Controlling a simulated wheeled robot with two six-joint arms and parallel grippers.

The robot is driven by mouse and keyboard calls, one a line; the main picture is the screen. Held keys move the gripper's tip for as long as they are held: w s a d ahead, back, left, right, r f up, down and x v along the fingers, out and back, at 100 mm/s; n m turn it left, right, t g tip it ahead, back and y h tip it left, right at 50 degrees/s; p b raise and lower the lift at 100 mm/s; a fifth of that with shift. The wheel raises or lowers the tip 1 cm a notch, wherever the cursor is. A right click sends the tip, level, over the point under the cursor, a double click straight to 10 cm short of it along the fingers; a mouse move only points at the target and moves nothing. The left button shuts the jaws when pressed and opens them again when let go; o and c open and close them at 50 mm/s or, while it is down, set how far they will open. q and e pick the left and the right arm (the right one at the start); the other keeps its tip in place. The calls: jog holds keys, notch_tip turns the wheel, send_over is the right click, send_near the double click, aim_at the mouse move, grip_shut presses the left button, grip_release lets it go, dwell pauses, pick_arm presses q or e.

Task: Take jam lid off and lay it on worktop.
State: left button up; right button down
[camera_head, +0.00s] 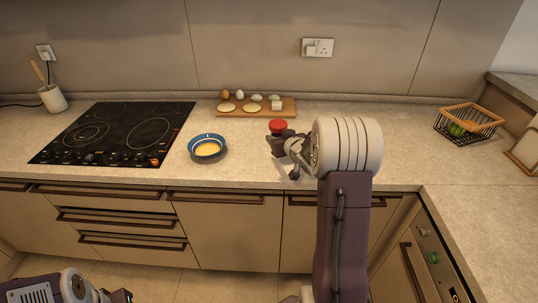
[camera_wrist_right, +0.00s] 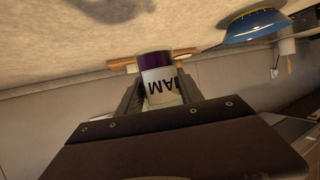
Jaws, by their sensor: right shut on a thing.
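The jam jar (camera_wrist_right: 158,80) shows upside down in the right wrist view, with a white JAM label and a purple band. It sits between the two fingers of my right gripper (camera_wrist_right: 160,92), which is shut on it. In the head view the red lid (camera_head: 278,125) shows just above my right gripper (camera_head: 276,136); most of the jar is hidden there. The lid is out of sight in the wrist view. I cannot tell whether the jar touches the worktop (camera_head: 240,165). Part of my left arm shows at the bottom left, its jaws unclear.
A blue bowl (camera_head: 207,147) with yellow contents stands left of my right gripper. Behind is a wooden board (camera_head: 235,112) with eggs and pale rounds. A black hob (camera_head: 115,133) is at left, a wire basket (camera_head: 470,121) at right.

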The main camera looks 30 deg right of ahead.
jog(key=w, duration=0.1)
jog(key=w+a+f, duration=0.1)
jog(key=w+f, duration=0.1)
jog(key=shift+w+a, duration=0.2)
jog(key=shift+a, duration=0.1)
notch_tip(320, 180, down, 4)
jog(key=shift+s+r+b, duration=0.1)
jog(key=shift+r+b, duration=0.05)
jog(key=shift+b, duration=0.4)
jog(key=shift+f, duration=0.25)
jog(key=c, duration=1.2)
grip_release()
jog(key=shift+f, duration=0.15)
jog(key=o, duration=0.4)
jog(key=shift+o, duration=0.2)
